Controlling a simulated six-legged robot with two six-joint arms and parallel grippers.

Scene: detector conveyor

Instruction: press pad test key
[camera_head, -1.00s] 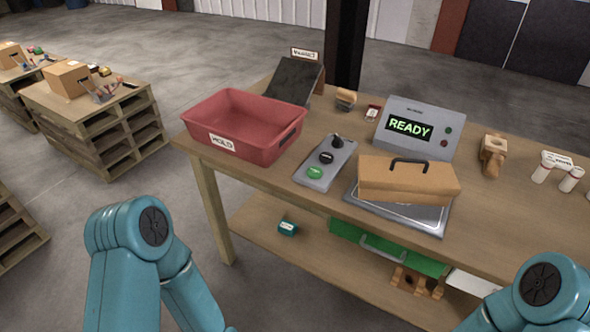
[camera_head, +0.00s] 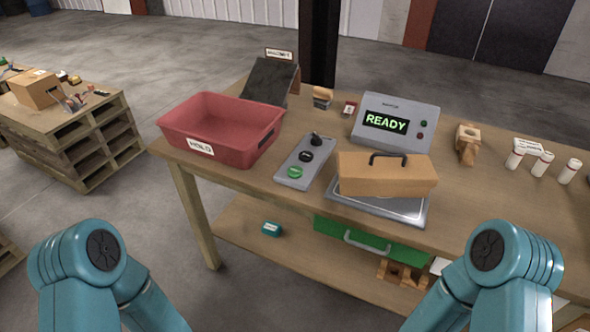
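A grey control pad (camera_head: 305,162) lies on the wooden table between the red bin and the metal plate. It has a green key (camera_head: 295,172) at its near end, a black key (camera_head: 306,156) in the middle and a dark knob (camera_head: 316,138) at its far end. The key labels are too small to read. A grey console (camera_head: 394,125) behind shows READY in green. My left arm shows at the lower left and my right arm at the lower right, both in front of the table. Neither gripper is in view.
A red bin (camera_head: 201,149) marked HOLD stands left of the pad. An orange-brown case (camera_head: 388,178) with a dark handle sits on a metal plate (camera_head: 378,211) to the right. White cylinders (camera_head: 541,165) stand at the right. Pallets (camera_head: 85,150) stand on the floor at left.

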